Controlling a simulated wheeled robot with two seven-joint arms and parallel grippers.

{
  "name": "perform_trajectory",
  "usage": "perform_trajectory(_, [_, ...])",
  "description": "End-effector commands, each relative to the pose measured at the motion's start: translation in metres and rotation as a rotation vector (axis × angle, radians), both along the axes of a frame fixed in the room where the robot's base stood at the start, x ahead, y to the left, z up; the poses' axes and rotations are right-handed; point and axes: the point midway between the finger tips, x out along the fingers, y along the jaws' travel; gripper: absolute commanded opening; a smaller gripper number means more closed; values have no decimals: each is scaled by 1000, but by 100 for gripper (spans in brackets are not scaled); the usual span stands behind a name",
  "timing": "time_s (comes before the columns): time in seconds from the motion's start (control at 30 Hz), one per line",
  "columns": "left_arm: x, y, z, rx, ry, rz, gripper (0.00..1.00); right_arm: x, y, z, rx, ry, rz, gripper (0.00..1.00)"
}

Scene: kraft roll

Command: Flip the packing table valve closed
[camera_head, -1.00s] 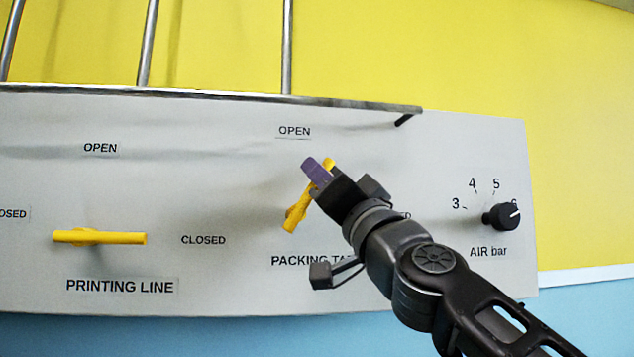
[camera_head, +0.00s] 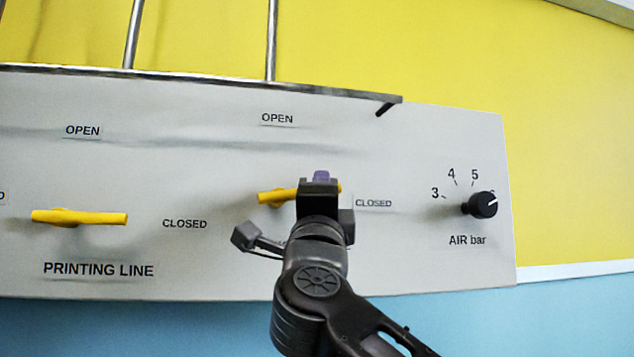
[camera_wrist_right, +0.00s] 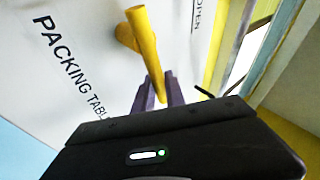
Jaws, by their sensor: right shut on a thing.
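The packing table valve's yellow handle (camera_head: 275,197) lies nearly level on the grey panel, its right end towards the CLOSED label (camera_head: 373,203). The OPEN label (camera_head: 277,118) is above it. My right gripper (camera_head: 321,178) is shut on the handle's right part and hides some of it. In the right wrist view the handle (camera_wrist_right: 148,45) runs down between the purple fingers of the gripper (camera_wrist_right: 160,92). The PACKING TABLE label (camera_wrist_right: 68,65) shows there, but my arm hides it in the head view. My left gripper is in neither view.
The printing line valve's yellow handle (camera_head: 80,217) is level at the left. The black AIR bar knob (camera_head: 482,205) is at the right. Metal pipes (camera_head: 271,40) rise behind the panel's top edge. The panel (camera_head: 200,180) is clear between the two valves.

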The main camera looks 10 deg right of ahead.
Motion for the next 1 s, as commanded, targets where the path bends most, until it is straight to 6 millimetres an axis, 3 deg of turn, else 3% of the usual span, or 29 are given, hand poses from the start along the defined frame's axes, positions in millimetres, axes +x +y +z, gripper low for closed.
perform_trajectory(0.3, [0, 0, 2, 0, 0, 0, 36, 1, 0, -11, 159, 2, 0, 0])
perform_trajectory(0.83, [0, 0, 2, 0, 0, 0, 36, 1, -1, -14, 192, 3, -1, 0])
perform_trajectory(0.87, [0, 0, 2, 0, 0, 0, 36, 1, -1, -14, 192, 3, -1, 17])
perform_trajectory(1.0, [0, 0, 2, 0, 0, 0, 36, 1, -1, -14, 192, 3, 0, 28])
